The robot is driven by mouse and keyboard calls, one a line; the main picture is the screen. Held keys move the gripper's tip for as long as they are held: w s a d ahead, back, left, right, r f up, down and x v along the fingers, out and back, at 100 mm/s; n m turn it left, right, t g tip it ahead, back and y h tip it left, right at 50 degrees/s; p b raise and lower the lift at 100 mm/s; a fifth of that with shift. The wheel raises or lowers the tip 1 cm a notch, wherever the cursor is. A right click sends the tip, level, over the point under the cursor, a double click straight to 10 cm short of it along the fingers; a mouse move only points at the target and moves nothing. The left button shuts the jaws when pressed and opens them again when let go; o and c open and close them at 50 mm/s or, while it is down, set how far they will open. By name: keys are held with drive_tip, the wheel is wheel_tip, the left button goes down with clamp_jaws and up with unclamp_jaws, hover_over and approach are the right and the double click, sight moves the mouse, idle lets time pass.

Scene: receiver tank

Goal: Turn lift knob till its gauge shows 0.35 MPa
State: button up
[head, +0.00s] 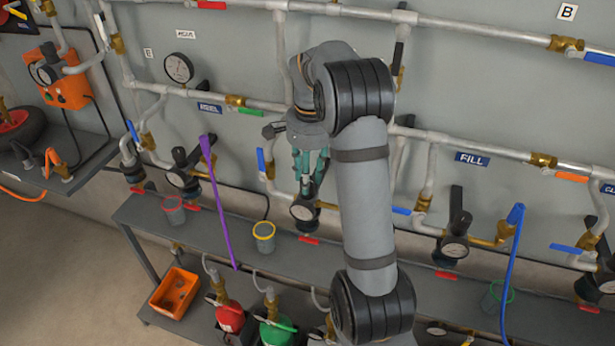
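My gripper (308,178), with teal fingers, points down just above a dark regulator with a round gauge (304,208) near the middle of the head view. The fingers overlap the regulator's top in the picture, so its knob is mostly hidden. I cannot tell whether they touch or grip it. No sign reading LIFT shows; my arm covers the wall above and right of this regulator. Its gauge is too small to read.
Similar regulators stand at left (179,178) and right (455,246), near the REEL sign (209,108) and FILL sign (471,159). Pipes with coloured valve levers surround them. A purple strap (217,200) hangs left of my gripper. A yellow-rimmed cup (264,238) stands on the grey shelf (330,258).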

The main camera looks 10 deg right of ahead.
drive_tip(key=o, duration=0.4)
wheel_tip(320, 180, up, 12)
drive_tip(key=shift+s+d, duration=0.15)
idle(0.5)
wheel_tip(320, 180, down, 12)
drive_tip(key=shift+f, duration=0.1)
idle(0.6)
